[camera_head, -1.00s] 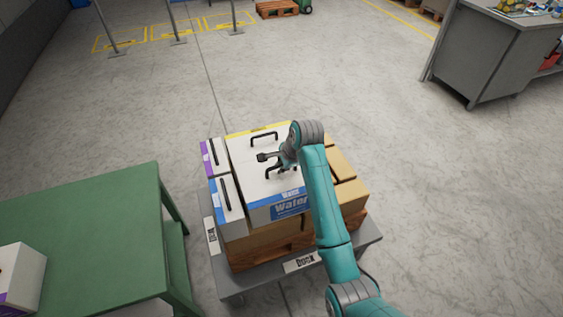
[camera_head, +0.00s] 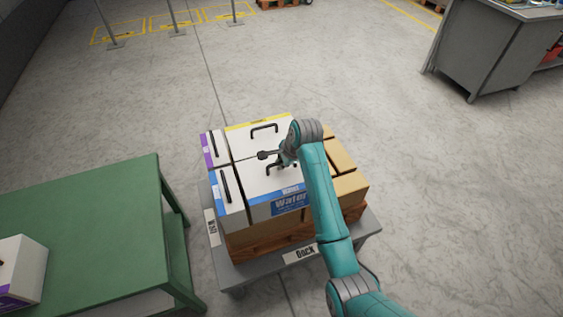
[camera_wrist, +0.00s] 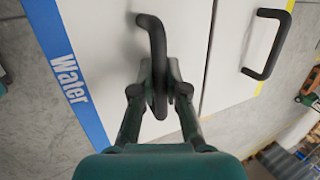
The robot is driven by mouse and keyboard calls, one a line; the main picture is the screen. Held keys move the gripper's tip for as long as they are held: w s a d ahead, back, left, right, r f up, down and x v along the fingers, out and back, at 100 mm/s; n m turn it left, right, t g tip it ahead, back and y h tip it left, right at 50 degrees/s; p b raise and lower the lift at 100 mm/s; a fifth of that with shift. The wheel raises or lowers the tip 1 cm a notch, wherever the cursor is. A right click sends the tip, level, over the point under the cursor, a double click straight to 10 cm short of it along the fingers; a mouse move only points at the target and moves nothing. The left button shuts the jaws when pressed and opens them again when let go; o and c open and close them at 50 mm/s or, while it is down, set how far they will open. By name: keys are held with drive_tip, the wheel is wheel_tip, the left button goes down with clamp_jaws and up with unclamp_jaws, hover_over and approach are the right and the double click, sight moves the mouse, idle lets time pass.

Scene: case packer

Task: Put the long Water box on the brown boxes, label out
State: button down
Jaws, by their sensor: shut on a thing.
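The long Water box (camera_head: 259,182) is white with a blue stripe and a blue Water label on the side facing the head camera. My gripper (camera_head: 270,156) is shut on its black handle; in the wrist view my gripper (camera_wrist: 158,88) closes around the handle (camera_wrist: 155,40), with the blue Water stripe (camera_wrist: 70,75) at left. The box is level at the front of the stack, over brown boxes (camera_head: 262,238). I cannot tell whether it fully rests on them. More brown boxes (camera_head: 341,157) show at right, partly behind my arm.
A white box with a yellow stripe (camera_head: 247,138) sits right behind the Water box. Narrow purple-edged (camera_head: 209,148) and blue-edged (camera_head: 232,205) boxes stand close at left. The stack is on a grey Dock cart (camera_head: 265,270). A green table (camera_head: 95,220) is at left.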

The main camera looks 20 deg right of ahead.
drive_tip(key=shift+w+f, duration=0.1)
drive_tip(key=shift+f, duration=0.05)
idle(0.4)
drive_tip(key=c, duration=1.1)
unclamp_jaws()
drive_tip(key=shift+f, duration=0.2)
drive_tip(key=v, duration=1.2)
drive_tip(key=shift+r, duration=0.1)
